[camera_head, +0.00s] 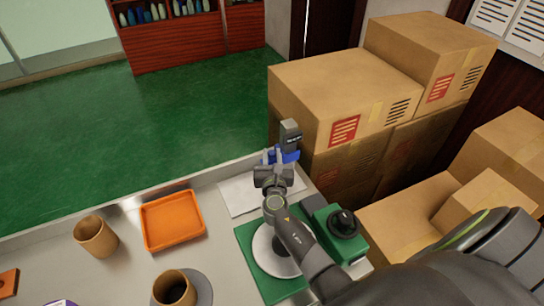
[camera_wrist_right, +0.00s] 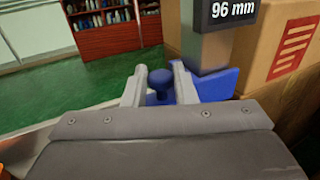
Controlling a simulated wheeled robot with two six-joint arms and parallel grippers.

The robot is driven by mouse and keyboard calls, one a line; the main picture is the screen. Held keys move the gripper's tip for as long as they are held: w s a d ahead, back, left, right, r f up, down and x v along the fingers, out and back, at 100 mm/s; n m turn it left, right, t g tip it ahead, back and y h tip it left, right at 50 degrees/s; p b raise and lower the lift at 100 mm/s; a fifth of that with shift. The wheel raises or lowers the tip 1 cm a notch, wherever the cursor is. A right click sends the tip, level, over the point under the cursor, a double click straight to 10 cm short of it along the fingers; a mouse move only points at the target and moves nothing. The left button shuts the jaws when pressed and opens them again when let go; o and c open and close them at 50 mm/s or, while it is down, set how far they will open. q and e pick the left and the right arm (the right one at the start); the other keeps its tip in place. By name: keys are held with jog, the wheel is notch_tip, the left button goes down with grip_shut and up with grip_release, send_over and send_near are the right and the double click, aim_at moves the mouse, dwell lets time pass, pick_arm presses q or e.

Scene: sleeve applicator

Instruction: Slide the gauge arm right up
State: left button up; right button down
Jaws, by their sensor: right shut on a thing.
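The gauge is a grey upright post (camera_head: 291,138) with a dark display on top; in the right wrist view the display (camera_wrist_right: 232,8) reads 96 mm. A blue gauge arm (camera_wrist_right: 217,84) sits on the post, with a round blue knob (camera_wrist_right: 160,85) on its near side. It also shows in the head view as a blue piece (camera_head: 290,156). My right gripper (camera_wrist_right: 154,82) has its two grey fingers on either side of the knob and is shut on it. The gauge's foot is hidden behind my arm. My left gripper is not in view.
A green machine base (camera_head: 246,236) with a pale disc and a black knob (camera_head: 344,222) is under my right arm. An orange tray (camera_head: 172,220) and brown cups (camera_head: 96,237) stand left on the metal table. Large cartons (camera_head: 335,85) stand close behind and right of the gauge.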

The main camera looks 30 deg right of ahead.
aim_at(272, 163)
notch_tip(272, 163, up, 6)
jog(key=p, duration=0.4)
jog(key=shift+r, duration=0.15)
jog(key=c, duration=1.5)
grip_release()
jog(key=shift+o, duration=0.2)
